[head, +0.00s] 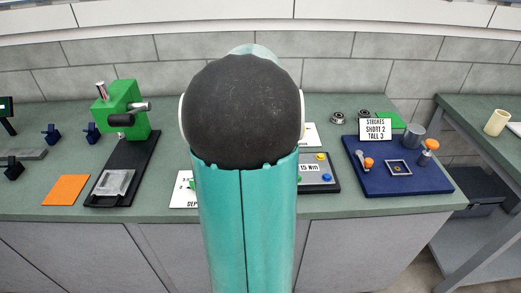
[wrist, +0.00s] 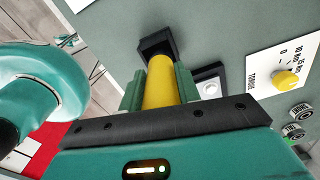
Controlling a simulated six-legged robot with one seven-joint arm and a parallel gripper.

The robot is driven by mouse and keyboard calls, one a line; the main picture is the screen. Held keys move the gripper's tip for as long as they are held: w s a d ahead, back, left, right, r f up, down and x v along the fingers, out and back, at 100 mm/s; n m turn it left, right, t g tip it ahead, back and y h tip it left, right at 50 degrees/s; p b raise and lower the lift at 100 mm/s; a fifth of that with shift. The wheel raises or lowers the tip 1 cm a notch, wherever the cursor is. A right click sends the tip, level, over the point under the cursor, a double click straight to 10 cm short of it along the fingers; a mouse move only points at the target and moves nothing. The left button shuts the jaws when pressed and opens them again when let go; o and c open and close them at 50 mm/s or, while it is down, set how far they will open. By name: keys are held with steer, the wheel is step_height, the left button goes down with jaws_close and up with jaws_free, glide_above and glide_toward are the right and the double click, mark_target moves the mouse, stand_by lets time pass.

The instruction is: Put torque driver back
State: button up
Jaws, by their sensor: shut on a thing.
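The torque driver appears in the wrist view as a yellow cylinder (wrist: 160,82), between the two teal fingers of my gripper (wrist: 159,88). My gripper is shut on it. A black angular piece (wrist: 155,44) is at the far end of the yellow cylinder; I cannot tell whether it is part of the driver or a holder. A black block with a white round part (wrist: 210,87) lies just right of the fingers. In the head view my arm hides my gripper and the driver.
A white torque card with a yellow knob (wrist: 286,80) lies to the right in the wrist view. In the head view, a green press (head: 121,108) and orange square (head: 66,190) are left. A dark blue tray (head: 400,184) and "15 Nm" panel (head: 318,172) are right.

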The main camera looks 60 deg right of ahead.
steer(key=shift+f, duration=0.3)
steer(key=o, duration=1)
step_height(320, 180, up, 12)
steer(key=shift+r, duration=0.2)
stand_by(0.5)
